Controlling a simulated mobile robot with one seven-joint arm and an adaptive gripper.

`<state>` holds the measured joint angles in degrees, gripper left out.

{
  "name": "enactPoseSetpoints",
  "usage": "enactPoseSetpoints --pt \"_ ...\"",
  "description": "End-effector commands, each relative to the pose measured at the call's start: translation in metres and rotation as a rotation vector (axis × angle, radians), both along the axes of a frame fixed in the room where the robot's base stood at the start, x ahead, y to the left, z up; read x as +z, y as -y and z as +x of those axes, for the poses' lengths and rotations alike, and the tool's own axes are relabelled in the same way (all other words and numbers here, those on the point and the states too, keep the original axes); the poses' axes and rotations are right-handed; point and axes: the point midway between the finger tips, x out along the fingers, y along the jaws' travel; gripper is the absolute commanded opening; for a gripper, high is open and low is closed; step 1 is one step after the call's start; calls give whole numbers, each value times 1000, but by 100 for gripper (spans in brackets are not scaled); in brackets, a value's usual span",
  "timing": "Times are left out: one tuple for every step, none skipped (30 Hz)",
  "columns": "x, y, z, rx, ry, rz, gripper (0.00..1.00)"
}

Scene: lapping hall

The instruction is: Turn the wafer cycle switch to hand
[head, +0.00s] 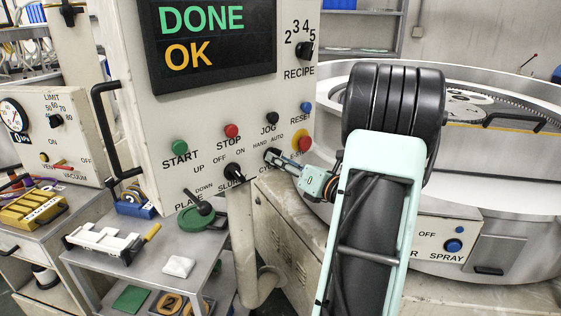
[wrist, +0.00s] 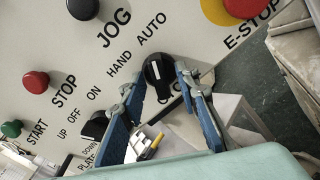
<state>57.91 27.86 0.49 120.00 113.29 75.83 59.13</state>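The wafer cycle switch (wrist: 156,77) is a black knob with a white pointer line, below the words HAND and AUTO in the wrist view. Its line seems to lean nearer AUTO than HAND. My gripper (wrist: 161,80) has its blue fingers spread, one on each side of the knob. Small gaps seem to show, though I cannot tell whether either finger touches it. In the head view my gripper (head: 276,157) reaches the panel from the right and hides much of the switch and its label.
The slurry switch (head: 233,171) sits close left of the fingers. The jog button (head: 268,129) is above, and the yellow-ringed E-stop (wrist: 243,8) is close right. A display (head: 208,42) reads DONE OK. A cart with tools (head: 180,265) stands below left.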

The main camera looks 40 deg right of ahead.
Motion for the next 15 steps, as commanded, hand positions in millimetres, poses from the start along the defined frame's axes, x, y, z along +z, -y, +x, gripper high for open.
enactPoseSetpoints --pt "0 0 0 0 0 0 29" --pt "0 0 0 0 0 0 27" --pt "0 0 0 0 0 0 22" --pt "0 0 0 0 0 0 19" --pt "0 0 0 0 0 0 16" --pt "0 0 0 0 0 0 11" --pt "0 0 0 0 0 0 8" --pt "0 0 0 0 0 0 5" --pt "0 0 0 0 0 0 0" --pt "0 0 0 0 0 0 0" --pt "0 0 0 0 0 0 0" --pt "0 0 0 0 0 0 0" --pt "0 0 0 0 0 0 0" --pt "0 0 0 0 0 0 0" --pt "0 0 0 0 0 -1 0"
